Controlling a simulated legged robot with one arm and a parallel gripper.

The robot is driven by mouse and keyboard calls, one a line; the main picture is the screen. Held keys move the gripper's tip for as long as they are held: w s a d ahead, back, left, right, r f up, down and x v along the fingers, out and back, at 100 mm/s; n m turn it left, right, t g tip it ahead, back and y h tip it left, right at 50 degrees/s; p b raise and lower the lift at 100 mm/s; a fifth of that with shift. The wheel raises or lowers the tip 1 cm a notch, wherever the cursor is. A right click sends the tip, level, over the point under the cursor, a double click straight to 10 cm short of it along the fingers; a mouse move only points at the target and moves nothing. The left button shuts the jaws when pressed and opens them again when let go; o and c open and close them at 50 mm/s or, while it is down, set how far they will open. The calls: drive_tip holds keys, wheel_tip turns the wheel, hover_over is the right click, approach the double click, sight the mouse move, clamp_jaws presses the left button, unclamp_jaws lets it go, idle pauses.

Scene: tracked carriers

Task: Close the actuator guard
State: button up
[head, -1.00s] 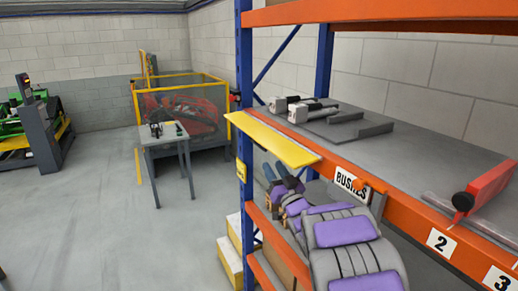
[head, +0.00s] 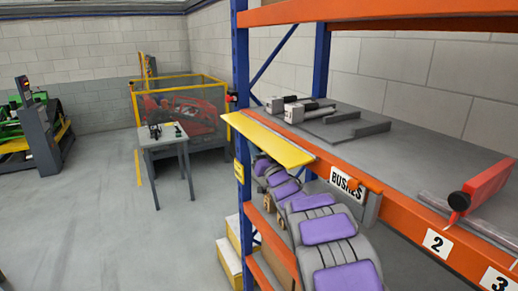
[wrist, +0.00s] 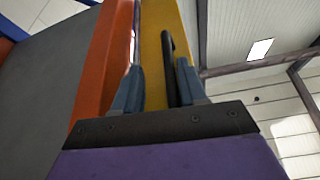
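The yellow guard panel (head: 268,138) sticks out flat from the front edge of the orange shelf beam. Two grey actuators (head: 300,110) lie on the shelf behind it. My purple and grey arm reaches up below the panel, and my gripper is mostly hidden under it in the head view. In the wrist view, my gripper (wrist: 160,88) points up along the yellow panel (wrist: 158,40). Its two fingers are apart. A black bar handle (wrist: 168,55) on the panel shows between the fingertips, nearer the right finger. I cannot tell whether they touch.
The orange beam (head: 400,212) carries a "BUSHES" label (head: 346,184) right of the panel. A blue upright (head: 240,75) stands just left of it. A small table (head: 165,143) stands left; floor between is clear.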

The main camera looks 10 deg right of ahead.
drive_tip(key=shift+s+a+r, duration=0.1)
drive_tip(key=shift+a, duration=0.45)
drive_tip(key=shift+c, duration=0.4)
drive_tip(key=shift+a, duration=0.25)
drive_tip(key=shift+c, duration=0.8)
drive_tip(key=c, duration=0.3)
drive_tip(key=shift+d, duration=0.35)
clamp_jaws()
drive_tip(key=shift+a, duration=0.1)
